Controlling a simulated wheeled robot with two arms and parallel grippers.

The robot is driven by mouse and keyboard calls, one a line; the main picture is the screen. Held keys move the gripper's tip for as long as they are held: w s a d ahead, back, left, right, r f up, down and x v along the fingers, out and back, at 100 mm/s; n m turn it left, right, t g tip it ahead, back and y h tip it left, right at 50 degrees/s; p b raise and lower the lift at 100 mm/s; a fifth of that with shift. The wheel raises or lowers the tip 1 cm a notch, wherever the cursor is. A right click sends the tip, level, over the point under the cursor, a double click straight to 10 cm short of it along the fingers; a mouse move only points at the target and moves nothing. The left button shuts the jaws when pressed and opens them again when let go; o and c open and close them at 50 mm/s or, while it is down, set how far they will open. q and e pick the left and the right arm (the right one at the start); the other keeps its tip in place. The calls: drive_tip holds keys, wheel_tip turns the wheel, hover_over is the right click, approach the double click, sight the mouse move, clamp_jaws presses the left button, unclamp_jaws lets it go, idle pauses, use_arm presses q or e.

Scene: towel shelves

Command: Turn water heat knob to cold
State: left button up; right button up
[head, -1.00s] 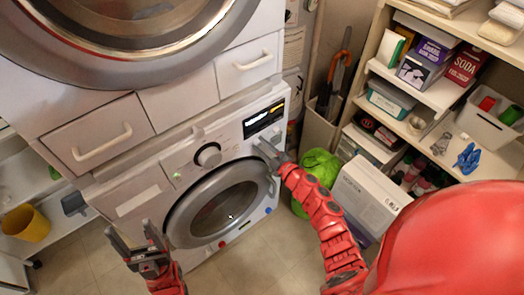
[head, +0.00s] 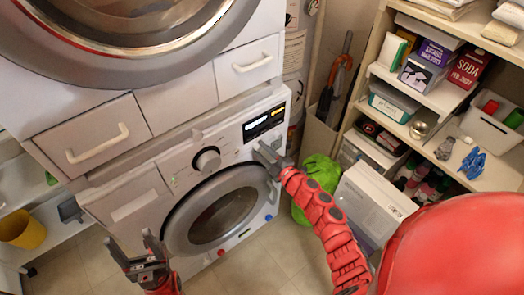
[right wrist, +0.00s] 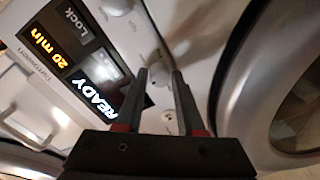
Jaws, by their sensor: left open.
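The lower washing machine (head: 135,200) has a large round knob (head: 207,160) on its panel, clear of both grippers. My right gripper (head: 262,152) is at the panel's right end, below the lit display (head: 264,121). In the right wrist view its fingers (right wrist: 159,76) stand apart on either side of a small pale round knob (right wrist: 157,84). I cannot tell if they touch it. A second small round part (right wrist: 168,117) shows lower between the fingers. My left gripper (head: 132,250) is open and empty, in front of the machine at lower left. Which small knob sets water heat is unclear.
The round door (head: 215,210) is closed, with a red dot (head: 221,252) and a blue dot (head: 268,217) below. A green bag (head: 318,175) and a white box (head: 372,205) stand right of the machine. Shelves fill the right side. A yellow bin (head: 22,228) is at left.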

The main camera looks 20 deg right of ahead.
drive_tip(key=o, duration=0.3)
drive_tip(key=b+v, duration=0.2)
drive_tip(key=v, duration=1.5)
drive_tip(key=shift+s, duration=0.25)
